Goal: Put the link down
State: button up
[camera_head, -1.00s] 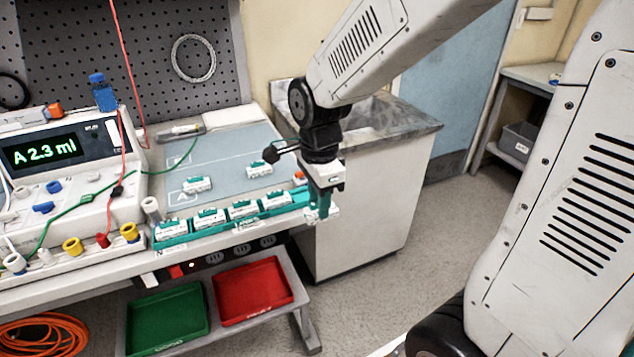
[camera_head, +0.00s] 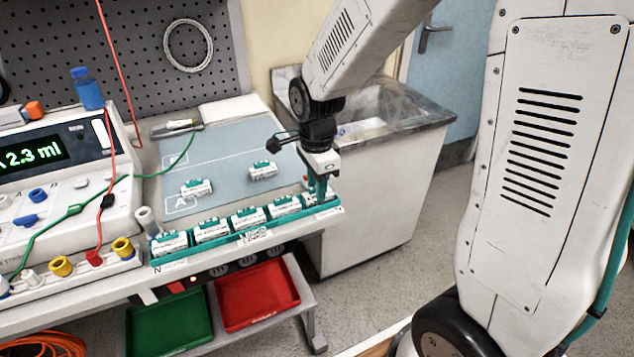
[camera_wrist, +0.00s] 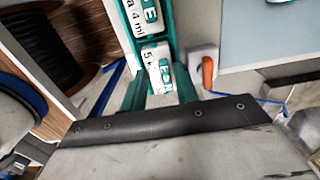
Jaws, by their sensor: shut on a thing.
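My gripper (camera_head: 319,194) points down at the right end of the teal links tray (camera_head: 215,249). Its teal fingers are shut on a small white and green link (camera_wrist: 158,68), marked with a 5 in the wrist view. The link lies in line with the tray's row, beside another link (camera_wrist: 145,15). I cannot tell whether it touches the tray floor. Several similar links, such as this one (camera_head: 248,218), sit in the tray. Two more links (camera_head: 196,188) (camera_head: 262,170) lie on the blue-grey mat (camera_head: 225,150).
A pump reading 2.3 ml (camera_head: 50,155) stands left of the tray, with red and green cables. A green bin (camera_head: 170,325) and a red bin (camera_head: 258,295) are on the shelf below. A sink cabinet (camera_head: 385,170) is at the right. Much of the mat is clear.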

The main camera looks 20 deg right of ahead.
jog(key=o, duration=1)
jog(key=shift+f, duration=0.1)
notch_tip(320, 180, up, 12)
jog(key=s+d+r+n, duration=0.1)
jog(key=s+n, duration=0.5)
jog(key=s, duration=0.1)
jog(key=s+d+r+n, duration=0.1)
jog(key=s+n, duration=0.5)
jog(key=s, duration=0.1)
jog(key=s+d+r+n+t, duration=0.1)
jog(key=s+r+n, duration=0.1)
jog(key=s+n, duration=0.4)
jog(key=shift+s, duration=1.05)
jog(key=shift+a, duration=0.1)
